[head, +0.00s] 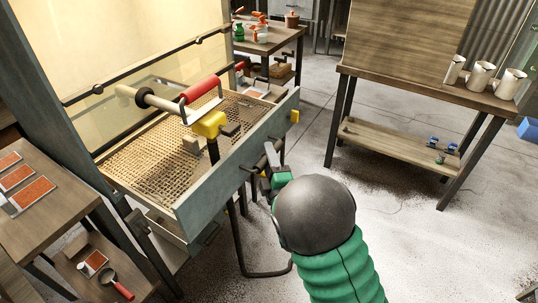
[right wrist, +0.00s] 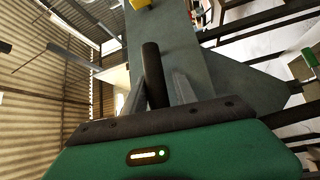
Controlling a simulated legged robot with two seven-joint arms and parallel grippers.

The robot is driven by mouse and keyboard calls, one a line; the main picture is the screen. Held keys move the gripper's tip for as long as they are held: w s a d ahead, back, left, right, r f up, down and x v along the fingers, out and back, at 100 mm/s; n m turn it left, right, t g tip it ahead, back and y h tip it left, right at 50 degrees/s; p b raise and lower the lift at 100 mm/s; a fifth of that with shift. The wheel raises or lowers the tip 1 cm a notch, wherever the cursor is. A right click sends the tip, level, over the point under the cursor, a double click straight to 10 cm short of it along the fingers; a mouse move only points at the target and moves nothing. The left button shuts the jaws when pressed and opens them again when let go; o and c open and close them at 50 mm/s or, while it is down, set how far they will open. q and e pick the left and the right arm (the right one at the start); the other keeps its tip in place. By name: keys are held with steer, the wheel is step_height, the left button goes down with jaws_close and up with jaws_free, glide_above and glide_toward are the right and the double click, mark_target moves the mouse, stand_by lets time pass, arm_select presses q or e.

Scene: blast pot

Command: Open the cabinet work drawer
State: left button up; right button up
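The cabinet's work drawer (head: 235,157) has a grey-green front panel, and its mesh-floored tray (head: 150,148) shows in front of the cabinet's back window. The drawer looks pulled out, though its full travel is hidden. The panel also fills the middle of the right wrist view (right wrist: 215,75). My right gripper (head: 268,160) is at the outer face of the panel, right of its middle. In the right wrist view its two fingers (right wrist: 160,88) stand apart on either side of a dark upright handle bar (right wrist: 153,70), with a gap on the right side. My left gripper is out of view.
A red and beige tool (head: 200,88) and a yellow block (head: 208,124) are at the tray. A table with red-orange plates (head: 85,200) stands left. A wooden bench with white mugs (head: 482,76) stands back right.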

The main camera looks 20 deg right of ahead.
steer(key=o, duration=0.3)
steer(key=shift+w+a+f, duration=0.1)
steer(key=shift+a, duration=0.05)
steer(key=s+p, duration=0.3)
steer(key=s, duration=0.1)
steer(key=s+a+f+p, duration=0.1)
steer(key=s+p, duration=0.2)
steer(key=s, duration=0.1)
steer(key=s+p, duration=0.3)
steer(key=shift+s+a+f, duration=0.25)
steer(key=shift+s, duration=0.15)
